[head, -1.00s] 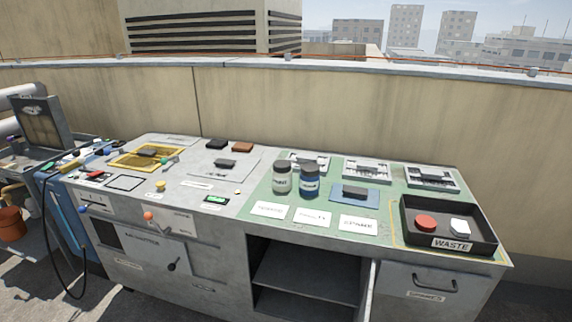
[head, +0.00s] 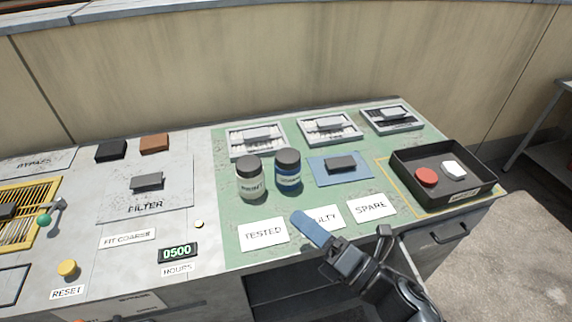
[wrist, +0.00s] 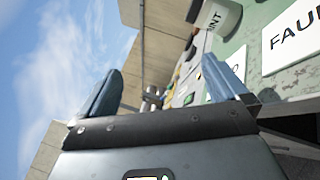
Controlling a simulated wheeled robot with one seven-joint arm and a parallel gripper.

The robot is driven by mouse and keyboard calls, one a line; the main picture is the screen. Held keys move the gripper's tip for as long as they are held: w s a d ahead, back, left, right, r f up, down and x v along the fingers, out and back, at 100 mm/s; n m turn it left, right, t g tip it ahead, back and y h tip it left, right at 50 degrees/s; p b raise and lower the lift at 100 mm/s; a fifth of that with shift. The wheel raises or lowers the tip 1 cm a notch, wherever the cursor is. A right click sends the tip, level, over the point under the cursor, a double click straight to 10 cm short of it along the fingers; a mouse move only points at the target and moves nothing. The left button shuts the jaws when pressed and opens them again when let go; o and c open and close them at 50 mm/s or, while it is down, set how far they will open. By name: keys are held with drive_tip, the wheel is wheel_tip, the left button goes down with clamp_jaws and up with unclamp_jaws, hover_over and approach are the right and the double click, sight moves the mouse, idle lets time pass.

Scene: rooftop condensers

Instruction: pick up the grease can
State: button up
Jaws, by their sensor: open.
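Two dark-lidded cans stand upright side by side on the green mat. One has a blue label (head: 288,171) and the other a pale label (head: 251,178). The lettering is too small to tell surely which is the grease can. The pale can also shows at the top of the wrist view (wrist: 214,17), its label ending in "NT". My gripper (wrist: 161,76) is open and empty, with blue fingers spread. In the head view it is above the bench's front edge, to the right of and nearer than both cans, touching neither.
Cards reading TESTED (head: 264,234) and SPARE (head: 371,207) lie in front; my gripper partly covers the card between them. A blue pad with a dark block (head: 341,163) lies right of the cans. White trays (head: 331,128) stand behind. A black waste tray (head: 400,180) is at right.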

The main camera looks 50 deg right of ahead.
sight(287, 159)
drive_tip(key=w+d+n, duration=0.1)
drive_tip(key=d+n, duration=0.1)
drive_tip(key=w+d+n, duration=0.2)
drive_tip(key=w+d+n+y, duration=0.1)
drive_tip(key=w+d+n, duration=0.1)
drive_tip(key=shift+w+d+f+n+p, duration=0.15)
drive_tip(key=shift+w+f+n+p, duration=0.15)
drive_tip(key=shift+f+p, duration=0.1)
drive_tip(key=w+d+n, duration=0.1)
drive_tip(key=d+n, duration=0.1)
drive_tip(key=d, duration=0.1)
drive_tip(key=w+d+f+n+g, duration=0.1)
drive_tip(key=w+d+n, duration=0.1)
drive_tip(key=d, duration=0.1)
drive_tip(key=w+d+n+g, duration=0.1)
drive_tip(key=d+n, duration=0.1)
drive_tip(key=n, duration=0.1)
drive_tip(key=shift+w+d+f+p, duration=0.2)
drive_tip(key=shift+d+p, duration=0.1)
drive_tip(key=shift+d, duration=0.1)
drive_tip(key=shift+w+a+f+p, duration=0.1)
drive_tip(key=shift+w+p, duration=0.1)
drive_tip(key=shift+w, duration=1.05)
drive_tip(key=shift+w+a+f+p, duration=0.15)
drive_tip(key=shift+w+p, duration=0.1)
drive_tip(key=shift+w, duration=1)
drive_tip(key=shift+w+a+f+p, duration=0.1)
drive_tip(key=shift+w+p, duration=0.1)
drive_tip(key=shift+w, duration=1.05)
drive_tip(key=c, duration=1.2)
